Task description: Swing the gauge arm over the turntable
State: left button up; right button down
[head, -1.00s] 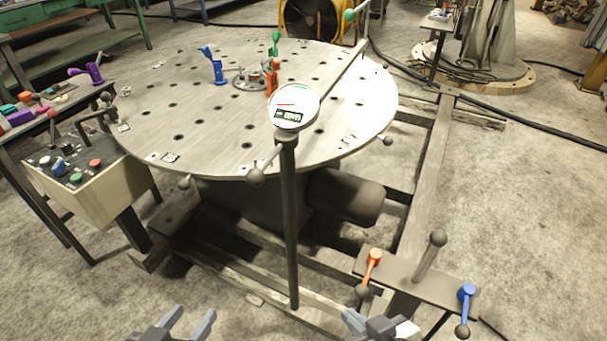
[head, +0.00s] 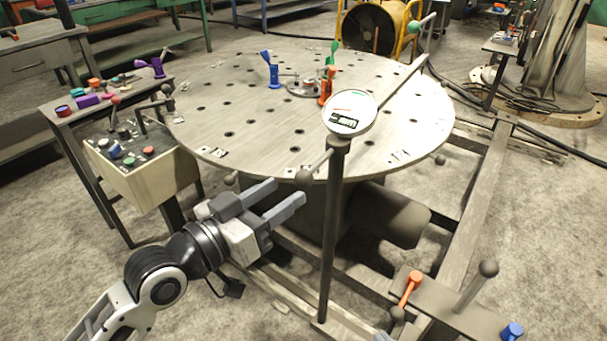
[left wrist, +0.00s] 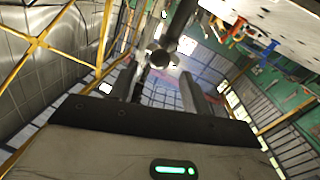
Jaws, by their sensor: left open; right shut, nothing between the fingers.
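The gauge post (head: 331,240) stands upright at the turntable's near edge, with a round white dial (head: 350,112) on top. The gauge arm (head: 395,88) runs from there to the upper right across the turntable (head: 230,125) and ends near a green knob (head: 422,22). A short handle with a dark ball knob (head: 304,177) sticks out to the lower left of the post top. My left gripper (head: 291,192) is open just short of this ball, which shows near its fingertips in the left wrist view (left wrist: 158,58).
Blue (head: 272,72) and orange clamps (head: 326,88) stand on the turntable. A control box (head: 150,180) with buttons stands left. A bracket with orange (head: 411,288) and blue levers (head: 512,330) is at lower right.

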aim_at(297, 183)
pick_arm(q)
jog(key=x, duration=0.6)
grip_shut()
